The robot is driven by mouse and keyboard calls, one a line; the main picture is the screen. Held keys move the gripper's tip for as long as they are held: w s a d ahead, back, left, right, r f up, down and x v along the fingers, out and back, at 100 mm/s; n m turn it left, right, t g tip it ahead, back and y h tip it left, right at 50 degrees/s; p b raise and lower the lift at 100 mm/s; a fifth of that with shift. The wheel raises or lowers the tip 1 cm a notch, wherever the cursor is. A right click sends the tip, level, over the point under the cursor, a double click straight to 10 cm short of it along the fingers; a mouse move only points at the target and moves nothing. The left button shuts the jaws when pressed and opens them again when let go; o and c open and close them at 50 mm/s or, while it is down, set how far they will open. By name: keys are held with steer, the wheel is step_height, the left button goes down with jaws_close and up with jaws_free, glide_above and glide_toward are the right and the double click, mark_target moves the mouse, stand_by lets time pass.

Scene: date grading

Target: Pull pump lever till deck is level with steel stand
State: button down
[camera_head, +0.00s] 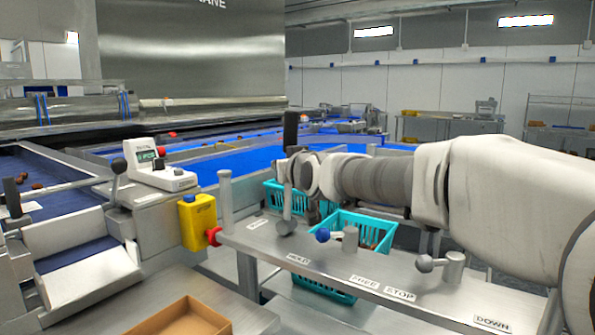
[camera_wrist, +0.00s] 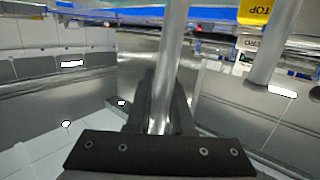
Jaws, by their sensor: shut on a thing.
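The pump lever (camera_head: 290,128) is a metal rod with a black grip at its top. It stands nearly upright at the left part of the steel control rail (camera_head: 330,262). My gripper (camera_head: 288,172) comes in from the right and is shut on the lever's rod, below the black grip. In the wrist view the bare rod (camera_wrist: 170,60) runs between the dark fingers (camera_wrist: 160,112). Turquoise crates (camera_head: 352,222) with dates in them stand behind the rail. The deck under them is mostly hidden, and I cannot tell its height against a steel stand.
A cardboard box (camera_head: 180,318) lies front left. Blue conveyors (camera_head: 225,168) run behind.

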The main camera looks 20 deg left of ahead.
steer(key=shift+s+a+f, duration=0.2)
steer(key=shift+s+a, duration=0.15)
steer(key=shift+s, duration=0.05)
steer(key=c, duration=0.7)
jaws_free()
steer(key=shift+s+r, duration=0.1)
steer(key=shift+w+d+r, duration=0.15)
steer(key=shift+w+d, duration=0.05)
steer(key=shift+s+d, duration=0.1)
